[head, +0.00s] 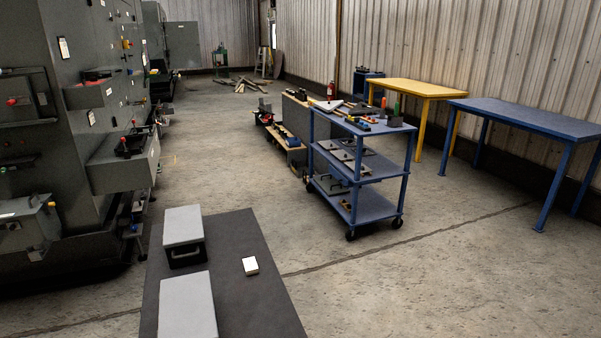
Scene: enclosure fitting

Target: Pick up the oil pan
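I cannot make out an oil pan for certain. A blue cart (380,207) stands at the middle right, with several small tools and parts on its top and flat grey pieces (345,150) on its middle shelf. Small dark items lie on its bottom shelf, too small to name. A dark table (250,305) is in the foreground. On it stand a grey-topped box (183,228) with a black handle on its front and a second grey-topped box (187,306), cut off by the lower edge. Neither of my grippers is in view.
Large grey machines (100,120) fill the left side. A yellow table (425,88) and a blue table (530,118) stand along the right wall. A small white block (250,265) lies on the dark table. The concrete floor (430,285) right of it is clear.

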